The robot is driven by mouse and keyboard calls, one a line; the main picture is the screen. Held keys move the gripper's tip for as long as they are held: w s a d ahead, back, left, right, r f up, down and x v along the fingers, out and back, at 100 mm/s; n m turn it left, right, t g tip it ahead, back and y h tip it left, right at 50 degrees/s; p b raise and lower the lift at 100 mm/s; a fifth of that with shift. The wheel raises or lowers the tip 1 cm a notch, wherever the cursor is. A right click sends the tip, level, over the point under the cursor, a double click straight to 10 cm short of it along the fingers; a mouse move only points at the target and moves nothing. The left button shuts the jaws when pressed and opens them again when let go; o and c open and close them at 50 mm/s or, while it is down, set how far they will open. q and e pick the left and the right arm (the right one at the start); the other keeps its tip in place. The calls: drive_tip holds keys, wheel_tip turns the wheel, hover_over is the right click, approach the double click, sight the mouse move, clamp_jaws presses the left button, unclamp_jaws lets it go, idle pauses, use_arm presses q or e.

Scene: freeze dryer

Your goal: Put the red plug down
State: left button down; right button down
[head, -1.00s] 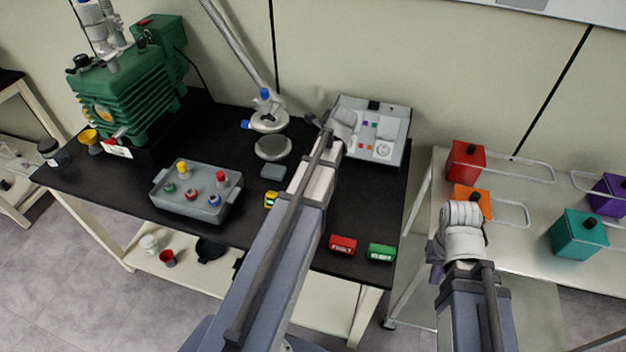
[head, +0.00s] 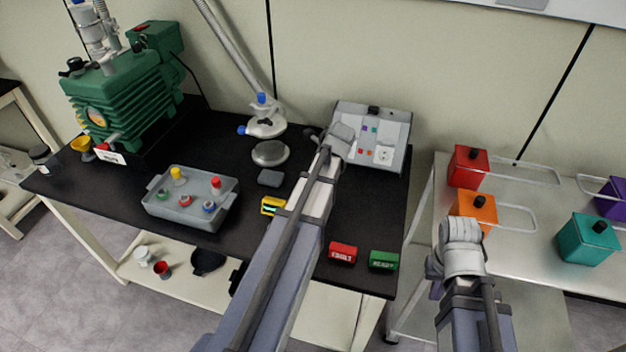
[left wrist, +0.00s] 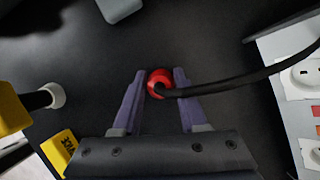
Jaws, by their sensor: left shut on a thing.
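The red plug (left wrist: 160,83) is round with a black cable (left wrist: 230,83) running off to the right in the left wrist view. It sits between the purple fingertips of my left gripper (left wrist: 160,84), which is shut on it over the black bench top (left wrist: 200,45). Whether the plug touches the bench, I cannot tell. In the head view my left arm ends beside the grey control box (head: 390,120), and the plug is hidden there. My right gripper (head: 437,289) is mostly hidden by its wrist, near the steel side table; its opening is unclear.
A grey tray (head: 160,210) with coloured stoppers and a green pump (head: 125,95) stand at the left. Red (head: 343,252) and green (head: 383,260) label blocks lie near the front edge. Red (head: 467,165), orange (head: 472,207) and teal (head: 583,240) boxes stand on the side table (head: 525,235).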

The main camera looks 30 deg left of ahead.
use_arm(q)
drive_tip(key=shift+c, duration=2.2)
unclamp_jaws()
drive_tip(key=shift+r, duration=0.15)
drive_tip(key=shift+d+r+p, duration=0.2)
drive_tip(key=shift+r+p, duration=0.35)
drive_tip(key=shift+p, duration=0.25)
drive_tip(key=p+v, duration=0.9)
drive_tip(key=v, duration=0.1)
drive_tip(key=shift+d+r+p, duration=0.2)
drive_tip(key=shift+r+p, duration=0.1)
drive_tip(key=shift+p, duration=0.1)
drive_tip(key=s+d+n+h, duration=0.1)
drive_tip(key=s+d+n, duration=0.4)
drive_tip(key=d, duration=0.3)
drive_tip(key=s+d+f+n+h, duration=0.1)
drive_tip(key=s+d+n, duration=0.4)
drive_tip(key=d, duration=0.4)
drive_tip(key=s+d+n+g+h, duration=0.1)
drive_tip(key=s+d+n, duration=0.4)
drive_tip(key=d, duration=0.4)
drive_tip(key=shift+s+f+n, duration=0.3)
drive_tip(key=shift+s+n, duration=0.05)
drive_tip(key=shift+n, duration=0.15)
